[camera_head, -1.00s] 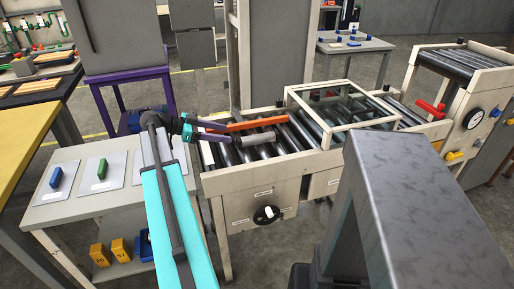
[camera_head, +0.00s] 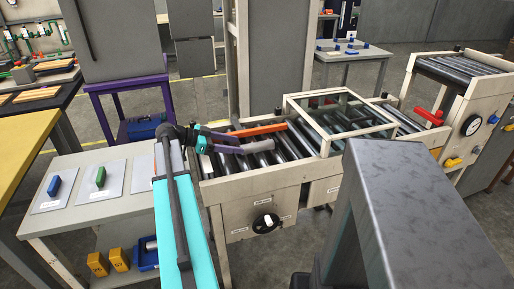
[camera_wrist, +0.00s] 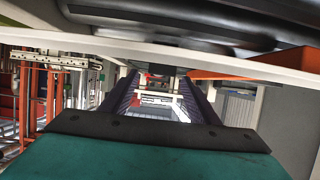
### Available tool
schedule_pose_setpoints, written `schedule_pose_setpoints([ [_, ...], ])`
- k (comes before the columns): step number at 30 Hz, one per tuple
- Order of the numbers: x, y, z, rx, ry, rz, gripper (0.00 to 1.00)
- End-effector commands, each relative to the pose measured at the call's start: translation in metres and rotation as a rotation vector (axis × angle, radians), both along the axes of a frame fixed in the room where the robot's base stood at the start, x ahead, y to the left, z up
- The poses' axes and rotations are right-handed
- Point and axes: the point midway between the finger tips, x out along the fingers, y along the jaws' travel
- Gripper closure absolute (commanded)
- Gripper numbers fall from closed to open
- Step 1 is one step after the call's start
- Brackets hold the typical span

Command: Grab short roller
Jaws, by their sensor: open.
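A short light-grey roller (camera_head: 258,146) lies on the left part of the roller conveyor, slanting across its darker rollers. My gripper (camera_head: 241,145) has purple fingers and reaches in over the conveyor's left end, pointing right. The fingers are spread, and their tips are close to the roller's left end. I cannot tell whether they touch it. In the wrist view my gripper (camera_wrist: 158,76) is open, with one finger on each side. I cannot clearly make out the short roller there.
An orange bar (camera_head: 250,131) lies along the conveyor's back edge, just behind the roller. A side table with white plates (camera_head: 64,193) is at left. A blue bin (camera_head: 146,261) holds a grey cylinder.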

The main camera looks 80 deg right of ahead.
Motion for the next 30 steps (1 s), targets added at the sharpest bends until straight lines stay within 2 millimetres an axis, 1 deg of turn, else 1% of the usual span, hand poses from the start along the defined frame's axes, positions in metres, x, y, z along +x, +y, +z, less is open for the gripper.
schedule_pose_setpoints([
  [1,-0.008,-0.002,-0.002,0.001,0.000,-0.003,0.45],
  [7,-0.025,-0.011,-0.011,0.000,0.000,-0.001,0.45],
  [11,-0.029,-0.013,-0.013,0.000,0.000,0.000,0.45],
  [22,-0.030,-0.014,-0.014,0.000,0.000,0.000,0.45],
  [26,-0.038,-0.018,-0.016,0.001,0.000,-0.002,0.45],
  [30,-0.051,-0.025,-0.022,0.001,0.001,-0.001,0.45],
])
